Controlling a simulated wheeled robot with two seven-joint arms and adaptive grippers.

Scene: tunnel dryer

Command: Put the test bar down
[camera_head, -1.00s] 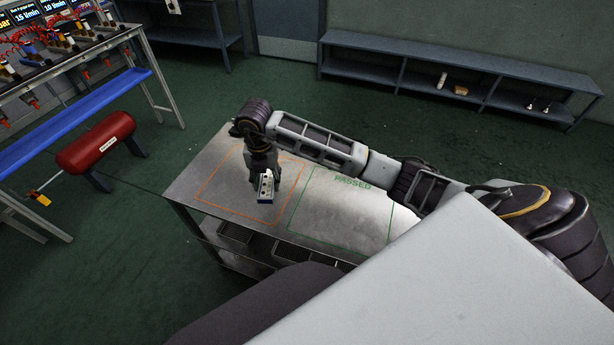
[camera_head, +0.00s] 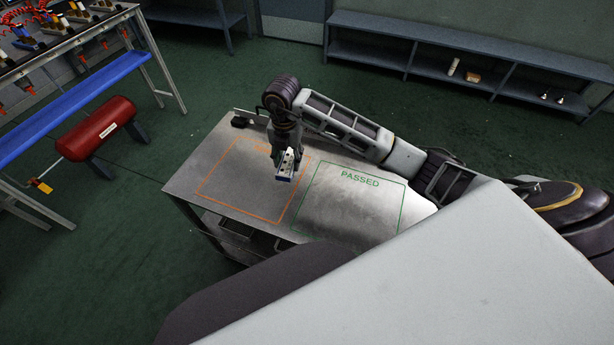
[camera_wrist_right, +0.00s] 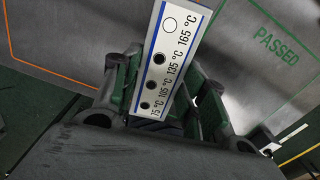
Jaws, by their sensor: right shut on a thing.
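The test bar (camera_wrist_right: 172,55) is a white strip with a blue edge, a row of round spots and temperature marks up to 165 °C. The spot at 165 °C is white and the lower ones are dark. My right gripper (camera_wrist_right: 165,105) is shut on the bar. In the head view the bar (camera_head: 286,165) hangs from my right gripper (camera_head: 287,150) over the metal table (camera_head: 225,155), near the right side of the orange outline. I cannot tell whether it touches the top. My left gripper is not in view.
The green PASSED outline (camera_head: 350,205) lies on the table to the right and is empty. A red tank (camera_head: 97,130) and a blue-shelved bench (camera_head: 75,105) stand at left. A low grey shelf (camera_head: 440,65) with small items stands at the back.

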